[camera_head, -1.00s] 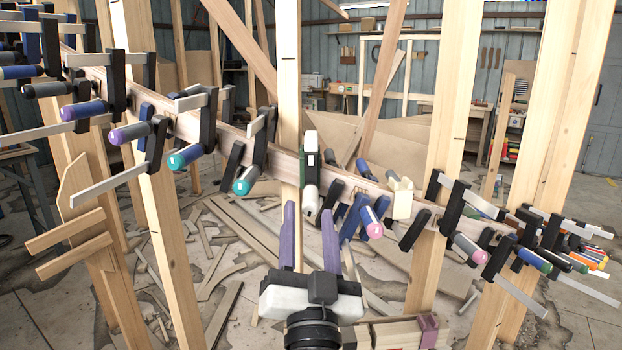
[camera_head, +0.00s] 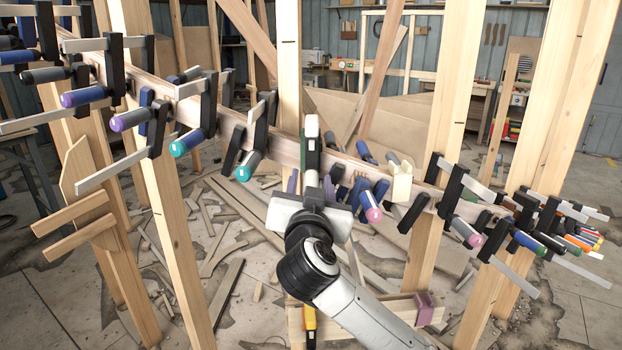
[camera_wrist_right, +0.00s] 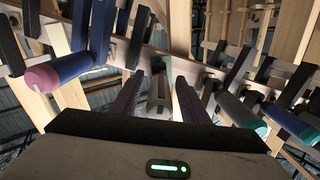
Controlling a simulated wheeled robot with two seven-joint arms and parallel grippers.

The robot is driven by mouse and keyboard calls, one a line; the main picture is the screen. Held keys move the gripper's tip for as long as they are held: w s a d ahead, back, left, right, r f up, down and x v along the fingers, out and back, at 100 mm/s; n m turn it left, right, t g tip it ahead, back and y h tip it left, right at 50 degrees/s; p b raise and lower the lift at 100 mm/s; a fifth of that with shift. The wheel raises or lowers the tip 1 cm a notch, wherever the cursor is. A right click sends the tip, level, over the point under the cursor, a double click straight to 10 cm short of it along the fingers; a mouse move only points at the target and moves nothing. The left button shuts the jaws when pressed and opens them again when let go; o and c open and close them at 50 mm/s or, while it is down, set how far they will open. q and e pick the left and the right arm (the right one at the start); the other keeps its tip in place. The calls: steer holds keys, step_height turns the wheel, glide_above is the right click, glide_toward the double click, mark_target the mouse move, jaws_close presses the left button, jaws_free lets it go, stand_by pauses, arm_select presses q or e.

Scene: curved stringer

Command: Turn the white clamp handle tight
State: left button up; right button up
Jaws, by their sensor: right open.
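The white clamp (camera_head: 312,128), with a white top and dark green side, sits on the wooden curved stringer near the middle of the head view. Its pale handle (camera_head: 312,178) points down towards my right gripper (camera_head: 311,184). The purple fingers are raised on either side of the handle's line, and the gripper's body hides the lower part. In the right wrist view the pale handle (camera_wrist_right: 160,88) shows between the open fingers of the right gripper (camera_wrist_right: 158,100). I cannot tell whether the fingers touch it. My left gripper is out of view.
Other clamps crowd the stringer (camera_head: 280,143): a pink-tipped one (camera_head: 372,213) close on the right and a teal-tipped one (camera_head: 244,172) on the left. Upright wooden posts (camera_head: 440,140) stand around it. Wood scraps litter the floor.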

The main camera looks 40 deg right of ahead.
steer(key=shift+x, duration=0.95)
jaws_close()
